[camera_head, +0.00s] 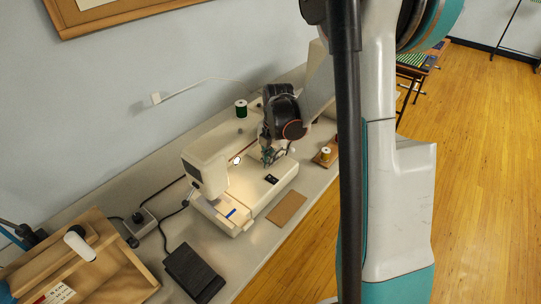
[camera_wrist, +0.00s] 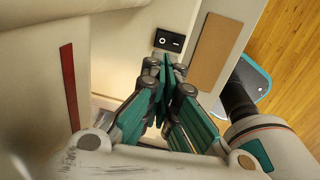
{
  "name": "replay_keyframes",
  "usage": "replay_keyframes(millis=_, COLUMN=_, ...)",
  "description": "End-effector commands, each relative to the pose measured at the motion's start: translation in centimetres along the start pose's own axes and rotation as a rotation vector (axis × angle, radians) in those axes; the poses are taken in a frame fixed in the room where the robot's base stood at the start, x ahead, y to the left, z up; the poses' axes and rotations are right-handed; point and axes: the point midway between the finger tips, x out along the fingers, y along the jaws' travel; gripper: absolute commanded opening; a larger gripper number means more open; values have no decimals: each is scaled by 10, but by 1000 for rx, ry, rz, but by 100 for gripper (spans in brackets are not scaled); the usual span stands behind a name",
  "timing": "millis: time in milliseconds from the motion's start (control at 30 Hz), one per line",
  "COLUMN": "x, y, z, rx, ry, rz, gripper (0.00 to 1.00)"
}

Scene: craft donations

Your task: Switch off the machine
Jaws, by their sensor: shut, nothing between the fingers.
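The machine is a cream sewing machine (camera_head: 208,162) on the long table, its work lamp glow showing on its bed. A black rocker switch (camera_head: 271,179) with white marks sits on the front of its base at the right. In the wrist view the switch (camera_wrist: 169,41) lies just beyond my fingertips. My gripper (camera_head: 270,158) is shut and empty, with teal finger pads, close above the base near the switch. In the wrist view my gripper (camera_wrist: 166,68) points toward the switch, and I cannot tell whether it touches. Which side of the rocker is pressed is unclear.
A brown flat pad (camera_head: 287,208) lies in front of the machine. A black foot pedal (camera_head: 194,272) and a wooden box (camera_head: 85,262) stand to the left.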

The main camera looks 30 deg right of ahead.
Motion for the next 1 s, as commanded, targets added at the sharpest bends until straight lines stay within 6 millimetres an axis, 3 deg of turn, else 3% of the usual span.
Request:
replay_keyframes(millis=33, x=14, y=0, z=0, rx=0, ry=0, rz=0, gripper=0)
replay_keyframes(millis=200, x=45, y=0, z=0, rx=0, ry=0, rz=0, gripper=0)
replay_keyframes(millis=400, x=67, y=0, z=0, rx=0, ry=0, rz=0, gripper=0)
replay_keyframes(millis=1000, x=78, y=1, z=0, rx=0, ry=0, rz=0, gripper=0)
